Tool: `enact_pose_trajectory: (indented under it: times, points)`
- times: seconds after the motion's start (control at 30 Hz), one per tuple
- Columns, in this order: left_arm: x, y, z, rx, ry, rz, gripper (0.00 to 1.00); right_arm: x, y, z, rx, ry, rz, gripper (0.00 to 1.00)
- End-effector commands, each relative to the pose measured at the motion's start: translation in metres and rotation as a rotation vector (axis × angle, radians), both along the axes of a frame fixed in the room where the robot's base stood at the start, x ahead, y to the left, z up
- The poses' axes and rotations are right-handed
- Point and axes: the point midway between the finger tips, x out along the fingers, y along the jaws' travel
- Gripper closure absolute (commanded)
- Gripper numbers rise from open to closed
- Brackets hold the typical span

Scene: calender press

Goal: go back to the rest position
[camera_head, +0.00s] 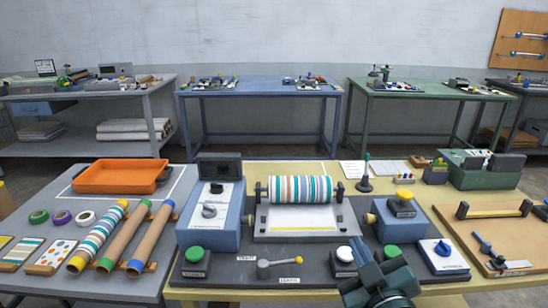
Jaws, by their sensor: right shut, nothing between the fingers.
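My right gripper (362,250) is in the lower middle of the head view, over the front of the calender press's dark base plate (320,272). It is shut and empty. My left gripper is not in view.
On the left are an orange tray (120,176), several rolls (122,238) and tape rings (62,217). On the right are a wooden board (470,232) with a handled tool, a blue-knobbed box (442,252) and a green toolbox (484,172). Workbenches stand behind.

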Motion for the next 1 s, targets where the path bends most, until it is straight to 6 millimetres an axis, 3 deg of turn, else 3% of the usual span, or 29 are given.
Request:
enact_pose_trajectory:
  times: [0.03, 0.1, 0.23, 0.4, 0.73, 1.0]
  points:
    - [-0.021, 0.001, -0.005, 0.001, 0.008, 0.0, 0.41, -0.014, -0.017, -0.035, 0.051, 0.161, -0.068, 1.0]
    - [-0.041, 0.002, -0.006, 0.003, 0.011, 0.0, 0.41, -0.036, -0.034, -0.075, 0.101, 0.362, -0.141, 1.0]
    - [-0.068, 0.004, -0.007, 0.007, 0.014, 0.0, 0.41, -0.078, -0.05, -0.126, 0.157, 0.641, -0.218, 1.0]
    - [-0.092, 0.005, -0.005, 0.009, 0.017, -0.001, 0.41, -0.129, -0.058, -0.165, 0.197, 0.896, -0.267, 1.0]
    - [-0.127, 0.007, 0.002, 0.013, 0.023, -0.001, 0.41, -0.218, -0.059, -0.202, 0.244, 1.282, -0.301, 1.0]
    - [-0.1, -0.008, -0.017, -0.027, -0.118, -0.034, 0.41, -0.191, -0.044, -0.221, 0.27, 1.144, -0.224, 1.0]
